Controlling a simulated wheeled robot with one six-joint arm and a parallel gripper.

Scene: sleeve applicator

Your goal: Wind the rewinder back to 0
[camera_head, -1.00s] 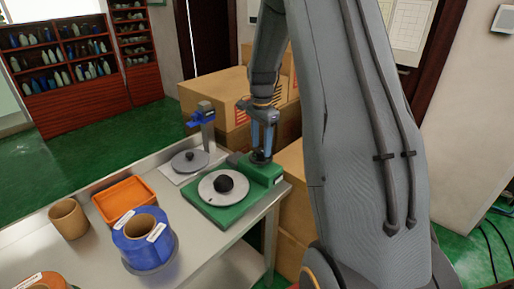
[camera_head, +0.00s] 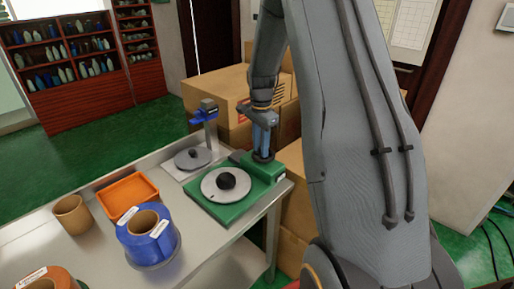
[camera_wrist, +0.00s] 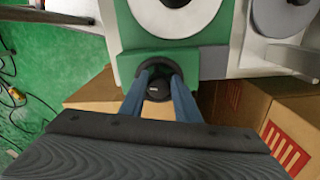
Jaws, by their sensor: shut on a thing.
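The rewinder is a green base (camera_head: 206,208) at the table's right end, with a pale grey disc (camera_head: 213,191) and a black centre knob (camera_head: 227,181). The disc and green body also show at the top of the wrist view (camera_wrist: 186,52). My gripper (camera_head: 262,154) points down at the base's back right corner. In the wrist view, its blue fingers (camera_wrist: 160,88) are shut on a small dark knob (camera_wrist: 158,91), with a dark ring around it. No readable scale or number shows, so the rewinder's reading cannot be told.
A grey disc stand with a blue-headed post (camera_head: 205,116) is behind the rewinder. An orange tray (camera_head: 126,194), a brown core (camera_head: 71,215) and a blue roll (camera_head: 146,243) stand left on the metal table. Cardboard boxes (camera_head: 220,88) crowd behind and right.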

